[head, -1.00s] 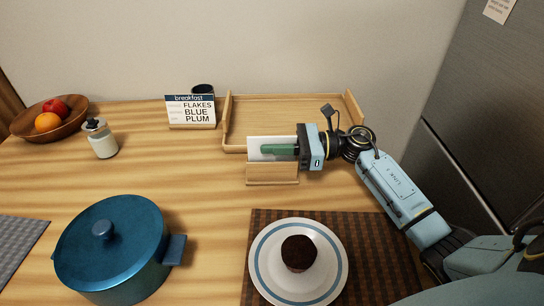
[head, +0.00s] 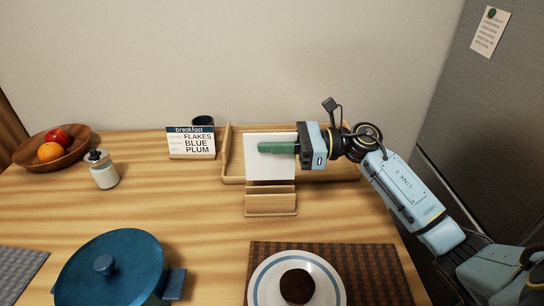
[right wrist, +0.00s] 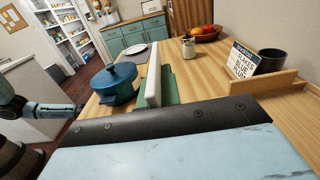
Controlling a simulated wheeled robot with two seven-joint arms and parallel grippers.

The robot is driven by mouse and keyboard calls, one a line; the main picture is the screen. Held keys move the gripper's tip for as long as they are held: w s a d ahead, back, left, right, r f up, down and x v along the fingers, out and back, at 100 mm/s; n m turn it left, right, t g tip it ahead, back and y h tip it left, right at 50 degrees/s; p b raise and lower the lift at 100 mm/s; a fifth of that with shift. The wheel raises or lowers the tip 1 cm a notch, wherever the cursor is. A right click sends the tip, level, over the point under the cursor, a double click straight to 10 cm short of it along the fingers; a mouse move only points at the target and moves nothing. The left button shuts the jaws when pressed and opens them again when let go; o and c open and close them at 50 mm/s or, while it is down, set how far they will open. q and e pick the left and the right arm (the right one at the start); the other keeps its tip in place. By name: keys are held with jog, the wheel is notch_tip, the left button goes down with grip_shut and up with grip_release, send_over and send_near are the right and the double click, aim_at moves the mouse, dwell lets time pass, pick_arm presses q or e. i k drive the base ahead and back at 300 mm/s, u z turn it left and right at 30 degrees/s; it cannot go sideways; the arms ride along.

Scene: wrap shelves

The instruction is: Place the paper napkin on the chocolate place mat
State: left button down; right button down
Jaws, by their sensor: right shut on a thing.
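The paper napkin (head: 270,168) is a white square, held upright above the wooden napkin holder (head: 270,205). My right gripper (head: 277,148) is shut on it near its upper part, with the green fingers across its face. In the right wrist view the napkin (right wrist: 153,78) shows edge-on between the green fingers (right wrist: 166,85). The chocolate place mat (head: 375,275) is dark brown and woven, at the front right. A white plate (head: 258,290) with a blue ring stands on it, bearing a chocolate muffin (head: 297,286). My left gripper is not visible in the head view.
A blue lidded pot (head: 112,270) stands left of the mat. A wooden tray (head: 228,150) lies behind the napkin. A breakfast sign (head: 191,143), dark cup (head: 203,121), jar (head: 104,172) and fruit bowl (head: 55,159) are further left. A grey mat (head: 18,270) is front left.

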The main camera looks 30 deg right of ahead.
aim_at(382, 286)
jog(key=k, duration=1.5)
